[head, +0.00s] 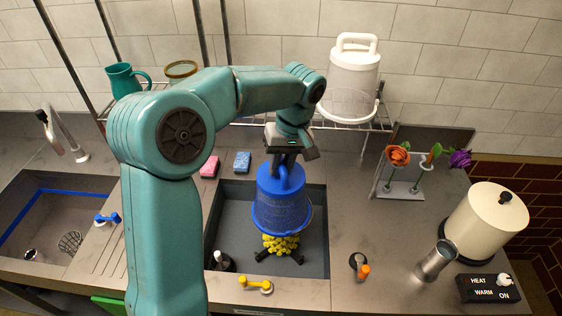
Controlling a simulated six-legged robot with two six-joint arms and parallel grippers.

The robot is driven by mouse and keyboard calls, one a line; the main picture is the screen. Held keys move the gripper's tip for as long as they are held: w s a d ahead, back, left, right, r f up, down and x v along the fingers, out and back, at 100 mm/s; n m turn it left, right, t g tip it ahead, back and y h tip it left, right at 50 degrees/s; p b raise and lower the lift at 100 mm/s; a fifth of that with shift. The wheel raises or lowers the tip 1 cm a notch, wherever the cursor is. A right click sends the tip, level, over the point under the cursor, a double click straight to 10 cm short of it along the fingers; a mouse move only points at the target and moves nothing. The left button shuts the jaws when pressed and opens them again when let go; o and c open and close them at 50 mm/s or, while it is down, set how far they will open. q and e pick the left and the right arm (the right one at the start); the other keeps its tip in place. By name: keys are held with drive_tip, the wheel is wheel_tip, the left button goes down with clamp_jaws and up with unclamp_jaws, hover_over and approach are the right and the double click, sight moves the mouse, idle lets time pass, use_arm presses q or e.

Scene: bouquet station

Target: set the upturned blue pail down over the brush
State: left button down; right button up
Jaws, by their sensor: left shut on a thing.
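The blue pail (281,208) hangs upturned, its wide rim facing down, over the dark grey basin (232,205). My left gripper (285,162) is shut on the top of the pail. A yellow, knobbly thing with dark feet (281,244), which seems to be the brush, is on the basin floor just below the pail's rim. The pail hides its upper part in the picture. I cannot tell how large the gap between rim and brush is. My right gripper is not in view.
A small black-and-white object (220,262) is at the basin's left front corner. A yellow tap handle (256,285) is on the front edge. Pink (209,166) and blue (242,162) sponges lie behind the basin. A metal cup (435,262) stands right.

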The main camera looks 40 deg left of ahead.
use_arm(q)
drive_tip(key=shift+s+d+f, duration=0.1)
drive_tip(key=shift+s, duration=0.2)
drive_tip(key=shift+f+b, duration=0.25)
drive_tip(key=shift+b, duration=0.1)
drive_tip(key=shift+w+a+f+b, duration=0.1)
drive_tip(key=shift+w+f+b, duration=0.2)
drive_tip(key=shift+f, duration=0.2)
drive_tip(key=shift+w+a+f+b, duration=0.1)
drive_tip(key=shift+w+f+b, duration=0.2)
drive_tip(key=shift+f, duration=0.2)
drive_tip(key=shift+s+d+f+b, duration=0.1)
drive_tip(key=shift+f+b, duration=0.2)
drive_tip(key=shift+s+d+f+b, duration=0.1)
drive_tip(key=shift+s+f+b, duration=0.35)
drive_tip(key=shift+f+b, duration=0.1)
wheel_tip(320, 180, down, 4)
drive_tip(key=b, duration=0.2)
drive_tip(key=shift+w+r+b, duration=0.1)
drive_tip(key=shift+r+b, duration=0.15)
drive_tip(key=shift+b, duration=0.05)
drive_tip(key=shift+w+f, duration=0.1)
drive_tip(key=shift+w, duration=0.15)
